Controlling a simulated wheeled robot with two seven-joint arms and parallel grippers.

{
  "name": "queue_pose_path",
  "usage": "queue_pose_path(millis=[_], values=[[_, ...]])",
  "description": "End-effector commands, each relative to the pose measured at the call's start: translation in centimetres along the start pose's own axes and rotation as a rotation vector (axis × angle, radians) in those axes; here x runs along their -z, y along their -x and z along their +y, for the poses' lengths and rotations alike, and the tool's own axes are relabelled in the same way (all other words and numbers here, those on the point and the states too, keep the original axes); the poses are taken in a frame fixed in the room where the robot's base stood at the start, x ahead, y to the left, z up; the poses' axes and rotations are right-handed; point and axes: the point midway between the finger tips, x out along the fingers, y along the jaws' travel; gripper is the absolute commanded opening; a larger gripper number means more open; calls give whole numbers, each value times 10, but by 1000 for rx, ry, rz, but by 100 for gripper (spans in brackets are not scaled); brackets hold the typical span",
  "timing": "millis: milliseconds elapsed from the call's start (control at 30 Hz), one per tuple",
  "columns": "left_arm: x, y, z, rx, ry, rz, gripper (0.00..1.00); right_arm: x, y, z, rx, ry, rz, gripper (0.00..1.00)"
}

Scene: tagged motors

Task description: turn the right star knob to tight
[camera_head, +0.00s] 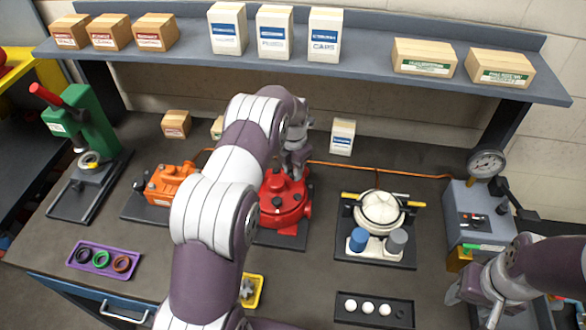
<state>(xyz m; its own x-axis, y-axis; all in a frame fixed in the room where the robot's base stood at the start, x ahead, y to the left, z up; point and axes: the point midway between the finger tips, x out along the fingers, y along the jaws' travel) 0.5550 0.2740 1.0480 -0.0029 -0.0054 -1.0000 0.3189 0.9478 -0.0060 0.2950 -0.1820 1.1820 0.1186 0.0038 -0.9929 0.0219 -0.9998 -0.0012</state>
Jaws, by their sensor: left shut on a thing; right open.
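The red motor (286,207) sits on a dark mat left of the bench's middle. My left gripper (293,172) points down at the motor's back upper part and is shut on what appears to be a star knob there. The fingers hide the knob, so its shape and turn cannot be told. My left arm covers the motor's left side. My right gripper (492,312) is open and apart from the motor, at the lower right.
An orange motor (170,184) stands to the left, and a white round unit (380,209) to the right. A gauge stand (471,215) is near my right arm. A purple tray (104,260), yellow tray (259,280) and black tray (373,311) lie in front.

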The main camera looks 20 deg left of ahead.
Motion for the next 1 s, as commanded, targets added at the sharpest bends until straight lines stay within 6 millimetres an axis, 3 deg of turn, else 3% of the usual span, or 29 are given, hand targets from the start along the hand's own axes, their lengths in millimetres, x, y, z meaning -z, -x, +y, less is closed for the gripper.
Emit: queue_pose_path(millis=[267,1000], values=[[-3,0,1,-4,-156,-8,0,-1,-12,0,0,0,0,55],[-4,2,1,-4,-852,-9,0,-5,-39,0,0,0,0,55]])
